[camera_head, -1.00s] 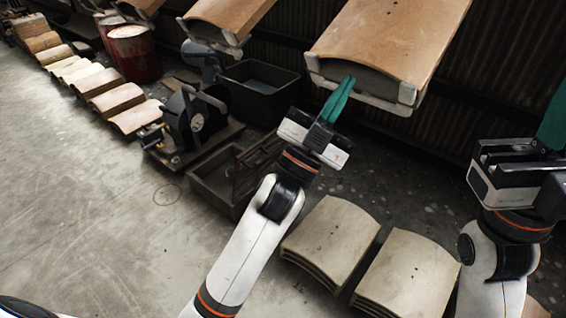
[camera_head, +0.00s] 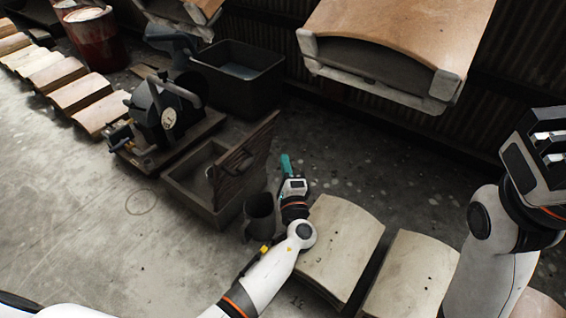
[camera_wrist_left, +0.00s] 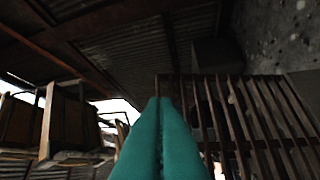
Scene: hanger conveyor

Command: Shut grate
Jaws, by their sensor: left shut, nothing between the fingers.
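The grate (camera_head: 243,162) is a dark brown slatted panel with a handle. It stands raised and tilted along the right side of an open low box (camera_head: 190,188). In the left wrist view its slats (camera_wrist_left: 265,115) fill the right side. My left gripper (camera_head: 286,164) is shut and empty, its teal fingers close to the right of the grate. Its fingers (camera_wrist_left: 160,140) show pressed together in the left wrist view, with the slats just beyond. I cannot tell whether they touch. My right gripper (camera_head: 548,150) is at the right edge; its fingertips are out of view.
A machine with a dial (camera_head: 168,118) stands left of the box, and a dark tub (camera_head: 240,85) is behind. Curved tile stacks (camera_head: 340,245) lie right of my left arm. A large tile (camera_head: 400,35) hangs above.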

